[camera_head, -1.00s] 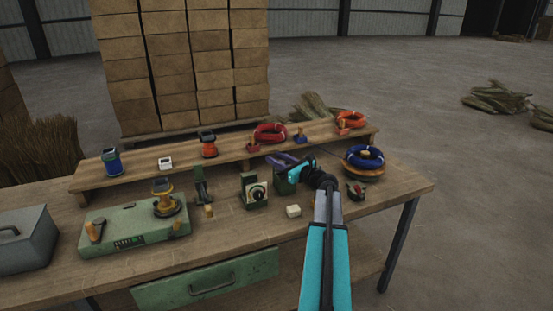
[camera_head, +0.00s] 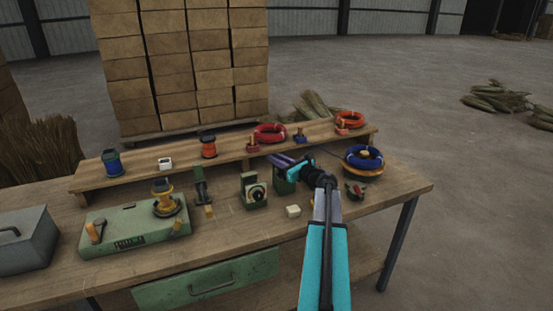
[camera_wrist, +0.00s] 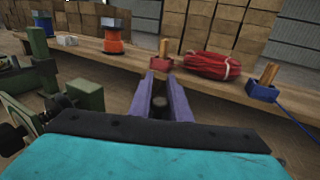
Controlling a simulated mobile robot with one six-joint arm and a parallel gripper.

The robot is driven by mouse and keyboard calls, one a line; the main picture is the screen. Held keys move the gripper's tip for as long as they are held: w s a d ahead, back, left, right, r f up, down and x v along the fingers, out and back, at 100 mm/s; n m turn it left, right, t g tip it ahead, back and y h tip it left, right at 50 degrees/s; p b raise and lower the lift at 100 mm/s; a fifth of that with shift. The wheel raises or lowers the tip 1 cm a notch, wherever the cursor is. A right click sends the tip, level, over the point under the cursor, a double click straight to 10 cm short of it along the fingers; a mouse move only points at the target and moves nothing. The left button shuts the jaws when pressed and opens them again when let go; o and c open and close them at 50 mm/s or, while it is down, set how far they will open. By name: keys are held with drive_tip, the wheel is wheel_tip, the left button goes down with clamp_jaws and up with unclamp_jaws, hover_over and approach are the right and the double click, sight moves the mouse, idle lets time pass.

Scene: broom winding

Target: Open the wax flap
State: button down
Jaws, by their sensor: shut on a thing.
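My gripper (camera_head: 284,161) reaches over the workbench with its two purple fingers close together, above a small green box (camera_head: 284,181). In the wrist view, the fingers (camera_wrist: 160,95) are shut on a small dark piece (camera_wrist: 158,101) with a paler round spot. Whether this piece is the wax flap I cannot tell. The fingers and wrist hide part of the green box's top. A green block with a round dial-like face (camera_head: 254,192) stands just left of the box.
A raised wooden shelf (camera_head: 240,151) runs behind, with spools, a red coil (camera_head: 270,133) and an orange coil (camera_head: 350,120). A blue coil (camera_head: 364,157) is right of my wrist. A pale block (camera_head: 293,211) lies in front. A green case (camera_head: 125,230) is at left.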

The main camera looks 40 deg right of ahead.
drive_tip(key=shift+w+r+g+p, duration=0.2)
drive_tip(key=shift+g+p, duration=0.4)
drive_tip(key=shift+p, duration=0.75)
drive_tip(key=f+m+g+y+p, duration=0.1)
drive_tip(key=g+p, duration=0.3)
drive_tip(key=p, duration=0.2)
drive_tip(key=w+f+m+g+y+p, duration=0.1)
drive_tip(key=g+p, duration=0.3)
drive_tip(key=p, duration=0.3)
drive_tip(key=d+f+m+g+y+p, duration=0.1)
drive_tip(key=m+g+p, duration=0.1)
drive_tip(key=g+p, duration=0.3)
drive_tip(key=shift+w+f+p, duration=0.15)
drive_tip(key=shift+w+p, duration=0.1)
drive_tip(key=shift+p, duration=0.9)
drive_tip(key=shift+f+g+y, duration=0.1)
drive_tip(key=shift+g+y, duration=0.3)
drive_tip(key=shift+g, duration=0.1)
drive_tip(key=shift+s+a, duration=0.1)
